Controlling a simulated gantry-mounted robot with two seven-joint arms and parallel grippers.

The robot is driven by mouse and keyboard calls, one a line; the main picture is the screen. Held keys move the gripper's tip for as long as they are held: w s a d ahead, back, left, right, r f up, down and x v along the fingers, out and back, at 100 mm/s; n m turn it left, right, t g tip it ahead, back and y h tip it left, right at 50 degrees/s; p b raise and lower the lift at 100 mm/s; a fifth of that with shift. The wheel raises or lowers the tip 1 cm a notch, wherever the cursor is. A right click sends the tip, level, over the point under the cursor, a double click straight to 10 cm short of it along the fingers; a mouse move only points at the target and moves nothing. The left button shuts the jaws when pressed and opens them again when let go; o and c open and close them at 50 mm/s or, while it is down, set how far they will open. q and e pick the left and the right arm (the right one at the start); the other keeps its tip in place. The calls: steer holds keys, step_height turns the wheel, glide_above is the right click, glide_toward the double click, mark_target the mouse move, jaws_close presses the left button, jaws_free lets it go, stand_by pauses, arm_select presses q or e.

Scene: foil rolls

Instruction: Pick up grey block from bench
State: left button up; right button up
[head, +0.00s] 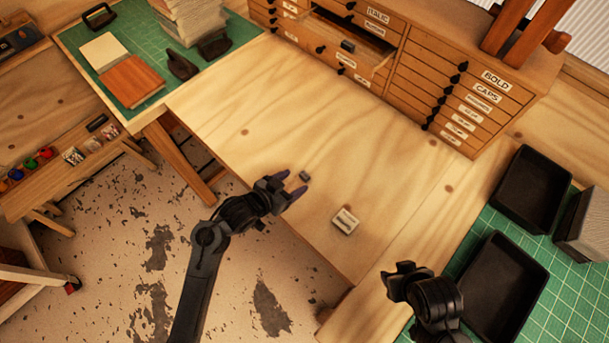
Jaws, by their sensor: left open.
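Another dark grey block (348,46) lies in the open drawer of the cabinet at the back. My right gripper (393,276) is over the lower right of the bench, apart from the blocks; its finger gap is not clear.
A pale labelled block (345,220) lies on the bench right of my left gripper. A drawer cabinet (420,70) stands at the back, one drawer pulled out. Black trays (507,290) sit on a green mat at the right. The middle of the bench is clear.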

mark_target(305, 174)
arm_select(q)
steer(key=shift+x, duration=2.5)
arm_select(e)
steer(key=shift+a+f, duration=0.15)
arm_select(q)
steer(key=shift+a, duration=0.1)
steer(key=shift+w+r, duration=0.1)
jaws_close()
